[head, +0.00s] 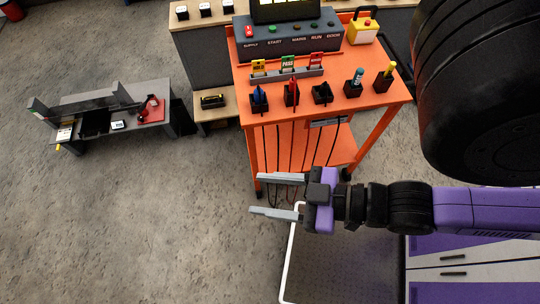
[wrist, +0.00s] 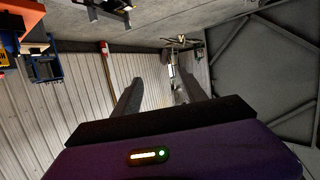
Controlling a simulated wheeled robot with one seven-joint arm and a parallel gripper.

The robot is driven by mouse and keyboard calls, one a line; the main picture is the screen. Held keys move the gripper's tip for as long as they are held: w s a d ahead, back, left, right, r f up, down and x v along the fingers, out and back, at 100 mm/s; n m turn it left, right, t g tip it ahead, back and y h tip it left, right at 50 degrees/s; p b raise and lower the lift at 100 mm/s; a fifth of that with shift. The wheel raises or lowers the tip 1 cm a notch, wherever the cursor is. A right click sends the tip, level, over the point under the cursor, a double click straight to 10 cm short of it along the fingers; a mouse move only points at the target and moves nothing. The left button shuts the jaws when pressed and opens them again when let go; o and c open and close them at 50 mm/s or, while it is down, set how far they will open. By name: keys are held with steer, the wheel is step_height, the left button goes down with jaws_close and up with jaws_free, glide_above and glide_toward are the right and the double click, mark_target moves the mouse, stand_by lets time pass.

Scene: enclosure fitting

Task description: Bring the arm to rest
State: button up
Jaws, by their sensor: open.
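My gripper (head: 276,196) is at the lower middle of the head view, pointing left, with its two grey fingers spread apart and nothing between them. My purple and black arm (head: 455,208) reaches in from the right, roughly level across the picture. In the wrist view, my gripper (wrist: 165,95) shows its two dark fingers apart, with a wall and a far background beyond them. No object touches the fingers in either view.
A grey bench (head: 105,110) stands at the left. The concrete floor (head: 150,220) left of my gripper is clear.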

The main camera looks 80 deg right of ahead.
steer(key=shift+s+d+r, duration=0.1)
steer(key=shift+s+r, duration=0.05)
steer(key=shift+r, duration=0.4)
step_height(320, 180, down, 3)
steer(key=b, duration=0.3)
steer(key=shift+f, duration=0.1)
